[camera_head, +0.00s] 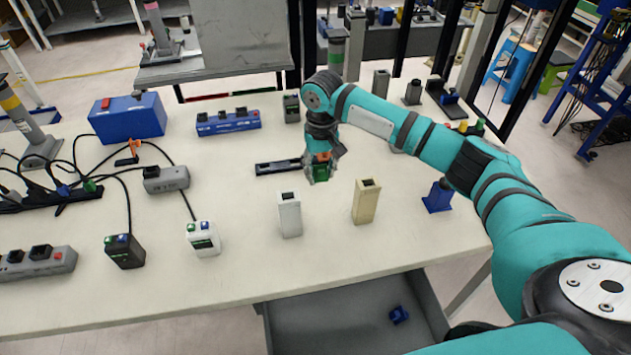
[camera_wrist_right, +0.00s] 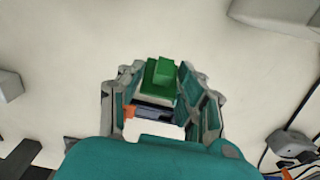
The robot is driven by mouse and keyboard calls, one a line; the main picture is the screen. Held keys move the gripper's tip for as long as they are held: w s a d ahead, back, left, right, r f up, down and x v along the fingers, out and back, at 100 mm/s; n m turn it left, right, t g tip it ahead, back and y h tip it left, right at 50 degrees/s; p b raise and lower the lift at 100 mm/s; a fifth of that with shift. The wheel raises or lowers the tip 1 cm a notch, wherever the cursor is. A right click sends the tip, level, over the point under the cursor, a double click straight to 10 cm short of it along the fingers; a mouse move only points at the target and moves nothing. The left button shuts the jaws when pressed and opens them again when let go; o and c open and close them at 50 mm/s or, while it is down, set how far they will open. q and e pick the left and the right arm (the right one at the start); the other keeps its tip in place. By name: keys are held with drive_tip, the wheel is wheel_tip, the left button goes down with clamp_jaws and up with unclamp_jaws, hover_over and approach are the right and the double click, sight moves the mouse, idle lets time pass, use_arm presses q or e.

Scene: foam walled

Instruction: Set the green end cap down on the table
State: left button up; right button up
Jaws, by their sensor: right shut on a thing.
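The green end cap (camera_head: 320,174) is between the fingers of my right gripper (camera_head: 319,165), over the middle of the pale table (camera_head: 245,275). In the right wrist view the green cap (camera_wrist_right: 160,77) sits between the two teal finger pads of the gripper (camera_wrist_right: 162,92), which are shut on it. Bare table surface shows beyond it. I cannot tell whether the cap touches the table. My left gripper is not in view.
A black bar (camera_head: 291,166) lies just left of the gripper. A white block (camera_head: 289,218) and a beige block (camera_head: 365,205) stand in front. A blue piece (camera_head: 438,197) stands to the right. A grey open bin (camera_head: 340,325) is below the front edge.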

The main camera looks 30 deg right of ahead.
sight(320, 193)
wheel_tip(320, 193, down, 5)
drive_tip(key=shift+f, duration=0.2)
drive_tip(key=o, duration=0.9)
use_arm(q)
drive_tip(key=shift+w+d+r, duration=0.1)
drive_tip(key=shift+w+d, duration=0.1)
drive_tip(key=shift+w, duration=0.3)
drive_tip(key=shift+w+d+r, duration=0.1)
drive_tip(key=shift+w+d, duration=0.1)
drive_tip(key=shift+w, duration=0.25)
use_arm(e)
drive_tip(key=shift+o, duration=0.2)
drive_tip(key=shift+r, duration=0.4)
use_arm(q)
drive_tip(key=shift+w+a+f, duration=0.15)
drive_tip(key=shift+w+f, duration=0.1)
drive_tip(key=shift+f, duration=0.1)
use_arm(e)
wheel_tip(320, 193, up, 12)
drive_tip(key=shift+f, duration=0.25)
